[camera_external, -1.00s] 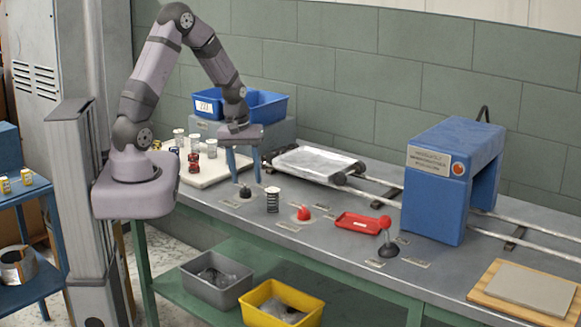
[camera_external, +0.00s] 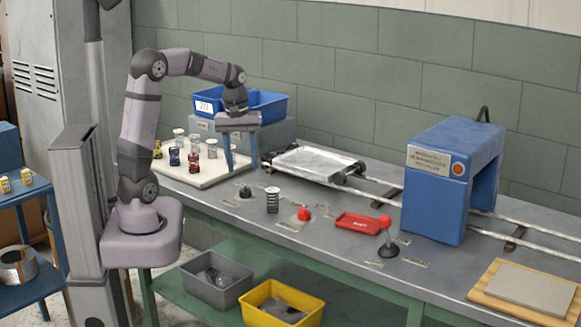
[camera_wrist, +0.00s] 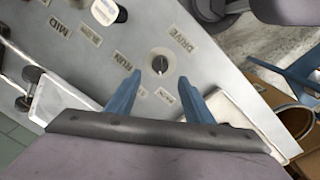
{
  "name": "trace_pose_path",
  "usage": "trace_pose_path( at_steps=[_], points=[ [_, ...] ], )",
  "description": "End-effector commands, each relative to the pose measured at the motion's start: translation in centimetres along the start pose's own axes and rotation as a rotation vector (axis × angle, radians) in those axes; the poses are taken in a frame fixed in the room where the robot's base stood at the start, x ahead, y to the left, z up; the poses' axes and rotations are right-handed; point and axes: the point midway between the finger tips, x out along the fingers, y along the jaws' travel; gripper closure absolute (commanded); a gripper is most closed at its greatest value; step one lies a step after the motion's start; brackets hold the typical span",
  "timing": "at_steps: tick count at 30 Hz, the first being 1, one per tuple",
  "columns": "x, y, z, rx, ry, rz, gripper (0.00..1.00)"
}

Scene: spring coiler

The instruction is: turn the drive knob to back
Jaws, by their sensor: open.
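A light mark on the knob seems to point toward the bottom of that view. My gripper (camera_external: 243,170) is open and empty above the knob, its blue fingers apart. In the wrist view its fingertips (camera_wrist: 160,76) frame the space just below the knob, not touching it.
Further right are a red button (camera_external: 304,213), a red tray (camera_external: 358,223) and a red-topped lever (camera_external: 385,222). A white board (camera_external: 190,177) with several small springs and a blue bin (camera_external: 268,104) lie behind.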

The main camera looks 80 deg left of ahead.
Motion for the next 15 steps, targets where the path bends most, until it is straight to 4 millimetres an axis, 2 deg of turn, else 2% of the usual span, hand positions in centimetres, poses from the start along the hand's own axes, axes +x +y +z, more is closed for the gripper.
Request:
trace_pose_path(
  at_steps=[8, 15],
  points=[
    [0.6, -0.1, 0.2, -0.015, -0.009, -0.005, 0.53],
    [3.3, -0.1, 0.2, -0.014, -0.009, -0.005, 0.53]
  ],
)
